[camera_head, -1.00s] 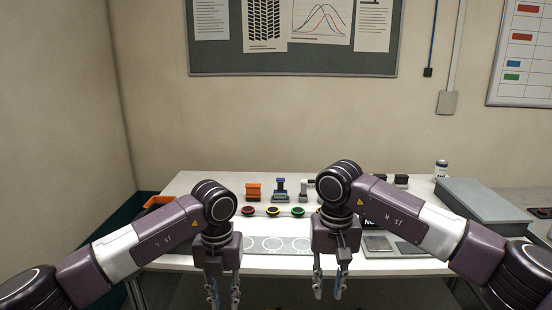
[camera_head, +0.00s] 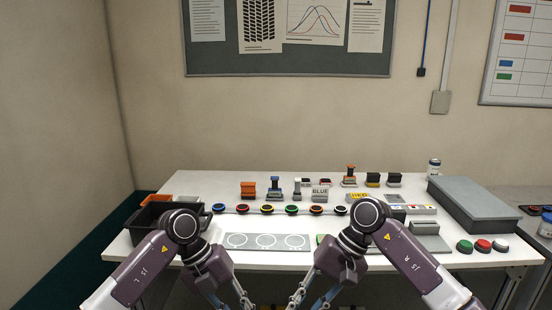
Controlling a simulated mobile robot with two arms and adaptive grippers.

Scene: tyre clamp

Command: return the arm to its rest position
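My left gripper (camera_head: 234,297) hangs low in front of the table's front edge, left of the middle, angled inward. My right gripper (camera_head: 311,297) mirrors it on the right. The fingers of each stand apart with nothing seen between them; their tips run to or past the bottom edge of the picture. Both arms are bent at the elbow, and both grippers are clear of the objects on the white table (camera_head: 340,262).
A row of small coloured-ring tyres (camera_head: 267,209) lies across the table behind a plate with circles (camera_head: 267,241). Small clamps and stands (camera_head: 275,188) are behind. A black bin (camera_head: 150,215) is left; a grey box (camera_head: 472,204) and coloured buttons (camera_head: 483,246) are right.

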